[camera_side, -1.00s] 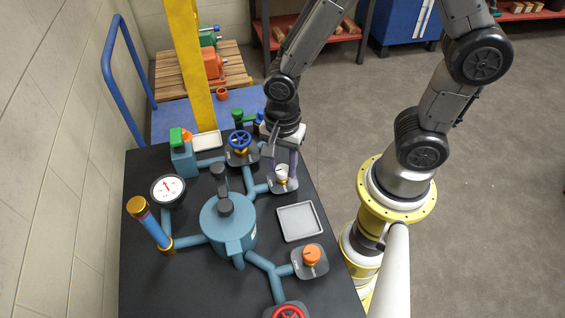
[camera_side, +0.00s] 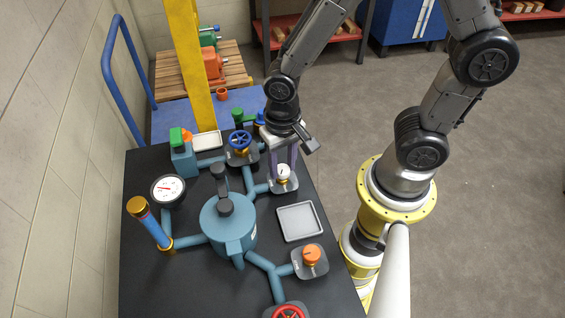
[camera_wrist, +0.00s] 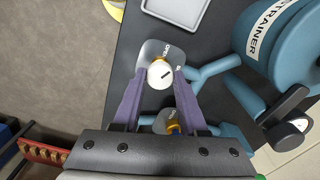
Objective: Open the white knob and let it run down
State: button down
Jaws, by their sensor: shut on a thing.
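The white knob (camera_side: 283,171) sits on a brass stem over a grey plate on the pipework at the table's right side. In the wrist view the knob (camera_wrist: 160,74) has a dark pointer mark, and the plate (camera_wrist: 150,50) carries lettering that seems to read OPEN. My gripper (camera_side: 283,167) reaches down over the knob with its purple fingers on either side, shut on it. The round gauge (camera_side: 168,189) at the left has a red needle pointing left.
The blue strainer vessel (camera_side: 226,230) stands left of the knob. A blue handwheel (camera_side: 239,140) is behind it, and an orange knob (camera_side: 312,254) and a red handwheel (camera_side: 289,312) are in front. An empty grey tray (camera_side: 299,222) lies nearby.

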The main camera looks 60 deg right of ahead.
aim_at(283, 169)
jog(key=n, duration=0.5)
jog(key=shift+n, duration=0.3)
dwell(0.4)
jog(key=shift+c, duration=2.2)
grip_release()
jog(key=shift+r, duration=0.1)
notch_tip(283, 169, up, 14)
